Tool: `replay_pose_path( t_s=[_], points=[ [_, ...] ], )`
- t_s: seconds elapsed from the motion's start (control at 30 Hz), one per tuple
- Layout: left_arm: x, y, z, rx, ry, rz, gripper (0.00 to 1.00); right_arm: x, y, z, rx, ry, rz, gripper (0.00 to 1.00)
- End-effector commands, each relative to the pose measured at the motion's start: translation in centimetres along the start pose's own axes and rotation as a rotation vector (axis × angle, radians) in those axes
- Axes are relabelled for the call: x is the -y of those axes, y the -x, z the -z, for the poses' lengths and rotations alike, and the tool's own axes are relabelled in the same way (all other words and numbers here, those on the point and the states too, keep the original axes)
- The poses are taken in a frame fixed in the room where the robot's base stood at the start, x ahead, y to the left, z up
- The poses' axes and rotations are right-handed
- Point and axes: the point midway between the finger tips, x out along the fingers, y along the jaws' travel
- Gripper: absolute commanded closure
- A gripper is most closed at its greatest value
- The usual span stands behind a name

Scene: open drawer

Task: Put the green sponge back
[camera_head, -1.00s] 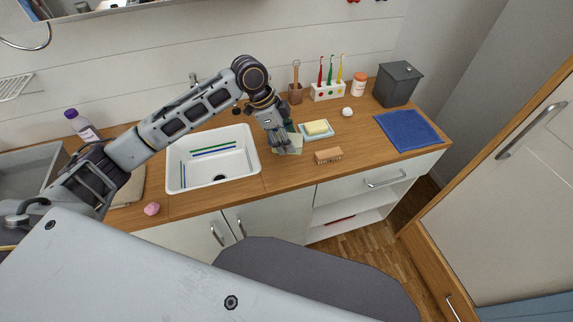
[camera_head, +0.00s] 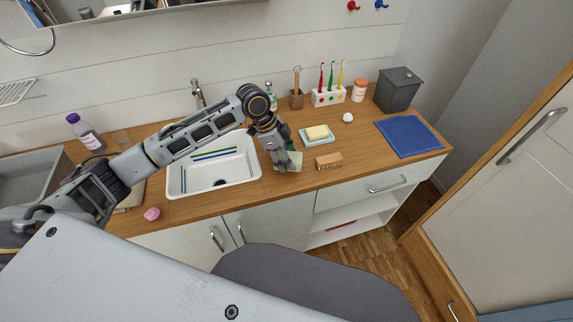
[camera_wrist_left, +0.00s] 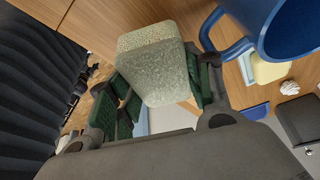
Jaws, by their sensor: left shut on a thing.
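The green sponge (camera_wrist_left: 160,70) is a pale green, speckled block held between my left gripper's dark green finger pads in the left wrist view. In the head view my left gripper (camera_head: 281,155) points down just right of the sink, with the pale sponge (camera_head: 291,162) partly hidden by its fingers. The gripper is shut on the sponge, close over the counter's front part. I cannot tell whether the sponge touches the counter. My right gripper is not in view.
The white sink (camera_head: 178,184) is left of the gripper. A wooden brush (camera_head: 328,160) and a dish with yellow soap (camera_head: 317,132) are close on its right. A blue mug (camera_wrist_left: 240,47) is near the sponge in the wrist view. A blue cloth (camera_head: 409,136) lies farther right.

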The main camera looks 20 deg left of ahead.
Motion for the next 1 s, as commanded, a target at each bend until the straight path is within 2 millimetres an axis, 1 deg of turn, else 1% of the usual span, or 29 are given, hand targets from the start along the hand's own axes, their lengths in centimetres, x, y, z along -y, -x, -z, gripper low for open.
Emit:
replay_pose_path(
  t_s=[0.1,0.3,0.53,0.83,0.87,0.9,1.0],
  points=[
    [-0.1,-1.4,-0.6,0.001,0.003,-0.002,0.72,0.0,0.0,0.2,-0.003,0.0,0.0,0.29],
    [0.0,-3.3,-1.4,0.001,0.001,-0.001,0.72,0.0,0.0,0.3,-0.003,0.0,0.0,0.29],
    [0.0,-3.7,-1.5,0.0,0.0,0.0,0.72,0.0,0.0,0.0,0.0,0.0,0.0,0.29],
    [0.0,-3.9,-1.6,0.0,0.001,0.0,0.72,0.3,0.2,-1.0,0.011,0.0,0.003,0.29],
    [0.0,-3.9,-1.6,0.0,0.001,0.0,0.47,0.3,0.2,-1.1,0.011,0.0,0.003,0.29],
    [0.0,-3.9,-1.6,0.0,0.001,0.0,0.42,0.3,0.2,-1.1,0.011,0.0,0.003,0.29],
    [0.0,-3.9,-1.6,0.0,0.001,0.0,0.41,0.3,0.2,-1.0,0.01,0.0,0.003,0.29]
  ],
)
